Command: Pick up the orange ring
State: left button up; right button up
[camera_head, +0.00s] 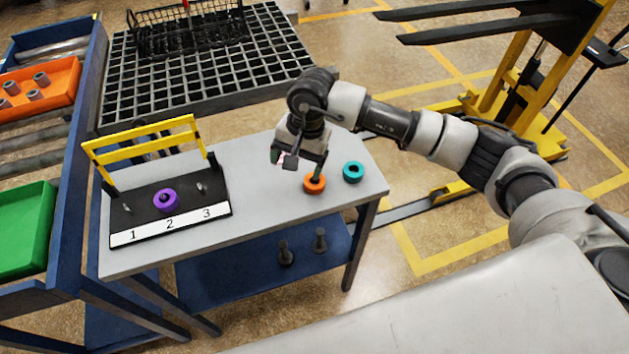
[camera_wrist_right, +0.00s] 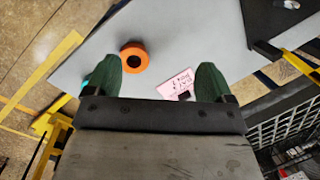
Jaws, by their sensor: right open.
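The orange ring (camera_head: 314,188) lies flat on the grey table top, near its right end. My right gripper (camera_head: 304,166) is open and empty, pointing down above the table. In the head view one fingertip overlaps the ring's far edge; I cannot tell if they touch. In the right wrist view the orange ring (camera_wrist_right: 133,47) shows ahead of the open right gripper (camera_wrist_right: 159,80), close to the left finger and not centred between the fingers. My left gripper is not in view.
A teal ring (camera_head: 353,166) lies just right of the orange one. A purple ring (camera_head: 165,206) sits at position 2 of the black board (camera_head: 132,217). A pink card (camera_wrist_right: 177,83) lies between the fingers in the wrist view. The table's front middle is clear.

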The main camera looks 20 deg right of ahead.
jog(key=w+d+h, duration=0.1)
jog(key=d+h, duration=0.1)
jog(key=d, duration=0.2)
jog(key=p, duration=0.2)
send_over(312, 189)
jog(key=w+d, duration=0.1)
jog(key=w, duration=0.1)
notch_tip(312, 189, down, 4)
jog(key=shift+r+n, duration=0.1)
jog(key=shift+n, duration=0.2)
jog(key=f+p, duration=0.1)
jog(key=f, duration=0.1)
jog(key=f+p, duration=0.1)
jog(key=f, duration=0.2)
jog(key=shift+s+f, duration=0.2)
jog(key=shift+f, duration=0.35)
jog(key=c, duration=1.1)
jog(key=shift+c, duration=0.3)
jog(key=shift+w+r, duration=0.1)
jog(key=shift+r, duration=0.1)
